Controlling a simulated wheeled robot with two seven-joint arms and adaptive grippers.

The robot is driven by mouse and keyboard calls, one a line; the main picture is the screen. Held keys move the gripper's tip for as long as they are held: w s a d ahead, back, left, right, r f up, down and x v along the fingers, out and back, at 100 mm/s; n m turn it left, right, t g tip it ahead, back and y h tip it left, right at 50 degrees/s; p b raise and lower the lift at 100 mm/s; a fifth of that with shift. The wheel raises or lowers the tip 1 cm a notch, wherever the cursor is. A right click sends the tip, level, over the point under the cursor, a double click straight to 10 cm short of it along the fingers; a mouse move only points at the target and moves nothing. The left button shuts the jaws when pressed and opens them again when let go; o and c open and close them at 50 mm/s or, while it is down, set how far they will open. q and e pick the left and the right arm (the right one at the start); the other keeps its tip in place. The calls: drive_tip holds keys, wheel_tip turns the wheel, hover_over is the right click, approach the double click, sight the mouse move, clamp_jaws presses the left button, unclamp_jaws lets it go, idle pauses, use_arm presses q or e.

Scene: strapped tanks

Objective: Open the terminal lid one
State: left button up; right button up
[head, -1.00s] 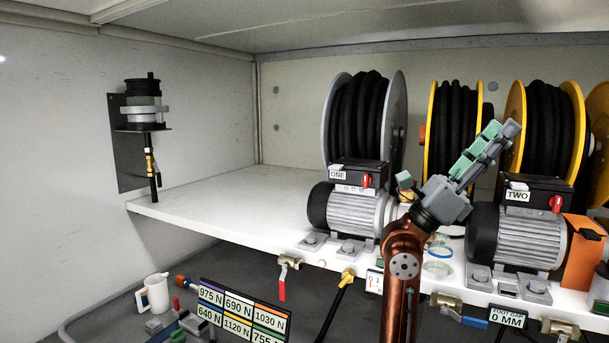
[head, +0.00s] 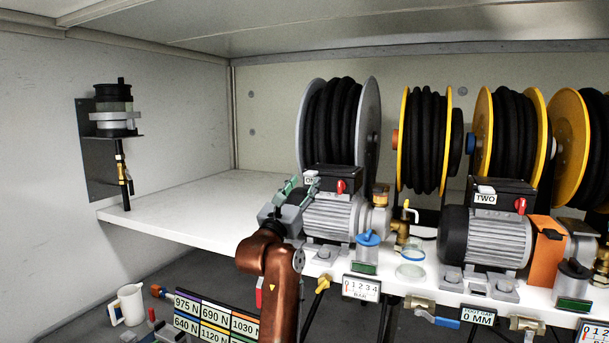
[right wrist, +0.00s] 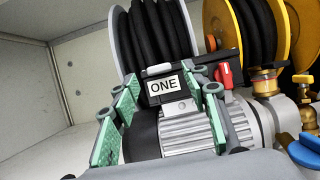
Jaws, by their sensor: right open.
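The terminal lid one (head: 338,172) is the black cover on top of the left grey motor (head: 330,215), and it looks closed. Its ONE label (right wrist: 163,87) is plain in the right wrist view, with a red switch (right wrist: 224,75) to the right. My right gripper (head: 297,192) is open and empty at the front left of this lid, partly covering its label in the head view. In the right wrist view its green-padded fingers (right wrist: 166,108) stand on both sides of the label. Contact with the lid cannot be told. My left gripper is not in view.
A grey hose reel (head: 368,120) stands behind the motor, and yellow reels (head: 405,125) stand to the right. A blue-topped fitting (head: 368,239) and a brass valve (head: 401,228) are close on the right. The white shelf (head: 190,210) is clear to the left.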

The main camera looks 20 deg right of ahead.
drive_tip(key=shift+p+x, duration=0.5)
drive_tip(key=shift+x, duration=0.95)
clamp_jaws()
